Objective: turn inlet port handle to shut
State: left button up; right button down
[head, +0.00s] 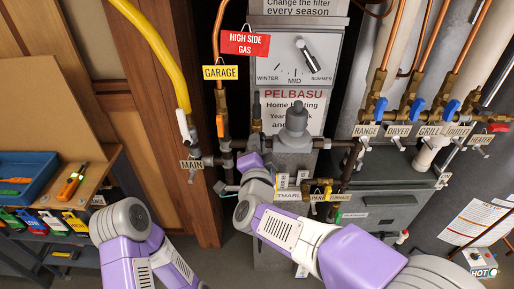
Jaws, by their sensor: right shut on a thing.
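My right arm reaches in from the lower right to the pipes below the yellow GARAGE tag. My right gripper (226,188) is small in the head view, at the lower left of the pipework, and is shut on a small part there. That part looks like a valve handle, but the fingers and wrist mostly hide it, so its angle cannot be told. The MAIN tag (191,165) hangs just up and left of the gripper, beside the grey pipe fittings (208,160). My left arm shows at the lower left, but its gripper is not in view.
A grey regulator (295,125) stands right of the gripper, with a brass valve (320,182) beyond it. A yellow hose (163,50) hangs at upper left. Blue-handled valves (416,108) line the right. A wooden post (160,110) and tool shelf (90,178) stand left.

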jog(key=shift+m+b, duration=0.85)
jog(key=shift+m, duration=0.05)
jog(key=m+b, duration=0.4)
jog(key=shift+f, duration=0.1)
jog(key=c, duration=1)
grip_release()
jog(key=shift+s, duration=0.1)
